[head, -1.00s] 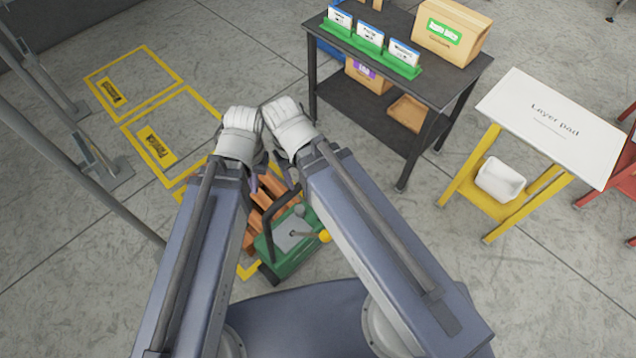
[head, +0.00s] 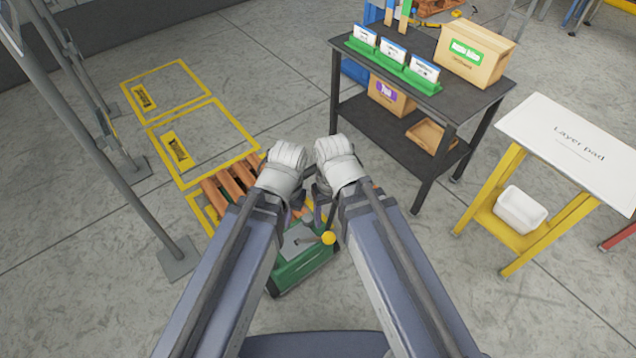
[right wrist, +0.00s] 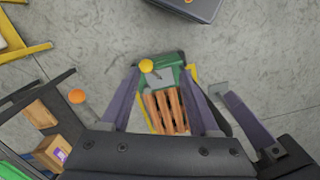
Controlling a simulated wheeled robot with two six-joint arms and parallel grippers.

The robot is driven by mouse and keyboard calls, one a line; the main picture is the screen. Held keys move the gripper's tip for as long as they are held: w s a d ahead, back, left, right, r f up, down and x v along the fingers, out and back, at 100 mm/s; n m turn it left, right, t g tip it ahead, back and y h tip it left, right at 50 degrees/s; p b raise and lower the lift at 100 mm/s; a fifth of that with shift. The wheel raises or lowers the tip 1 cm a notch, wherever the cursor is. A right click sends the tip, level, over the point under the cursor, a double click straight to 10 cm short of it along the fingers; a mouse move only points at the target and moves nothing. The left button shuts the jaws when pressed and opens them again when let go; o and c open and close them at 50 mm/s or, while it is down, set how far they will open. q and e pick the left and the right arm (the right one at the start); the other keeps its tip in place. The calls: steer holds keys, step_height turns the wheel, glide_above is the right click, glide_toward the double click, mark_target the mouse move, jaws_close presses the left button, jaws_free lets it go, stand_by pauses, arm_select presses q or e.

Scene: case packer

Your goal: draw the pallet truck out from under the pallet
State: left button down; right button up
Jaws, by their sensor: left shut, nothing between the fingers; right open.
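The green pallet truck (head: 303,268) is low in front of me, with a yellow ball (head: 328,238) on a lever. The orange-brown slatted pallet (head: 222,192) lies just beyond it, partly hidden by my arms. My left gripper (head: 291,216) is shut and empty above the truck. My right gripper (head: 318,212) is open beside it, close but apart. In the right wrist view, the truck (right wrist: 165,77) and pallet (right wrist: 166,110) show between the spread fingers of my right gripper (right wrist: 163,78). The truck's handle is largely hidden by my grippers.
Yellow floor outlines (head: 205,135) lie beyond the pallet. A grey post (head: 110,160) stands at left. A dark table (head: 465,88) with cartons stands at right, beside a yellow stand (head: 487,200) under the layer pad (head: 570,135). Floor between truck and stand is clear.

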step_height(320, 180, down, 6)
steer(key=y+b, duration=0.2)
steer(key=b, duration=0.3)
steer(key=m+t+y+b, duration=0.3)
steer(key=m+y+b, duration=0.4)
steer(key=y+b, duration=0.6)
glide_toward(313, 170)
step_height(313, 170, down, 2)
steer(key=w+a+y+p, duration=0.1)
steer(key=a, duration=0.1)
arm_select(q)
step_height(313, 170, down, 19)
steer(key=shift+s+d+f+b, duration=0.2)
steer(key=shift+s+d+b, duration=0.05)
steer(key=shift+s+b, duration=0.2)
arm_select(e)
steer(key=shift+w+x, duration=0.15)
steer(key=shift+x, duration=1.8)
steer(key=shift+w+x, duration=0.15)
steer(key=shift+x, duration=1.8)
steer(key=shift+f, duration=0.1)
jaws_close()
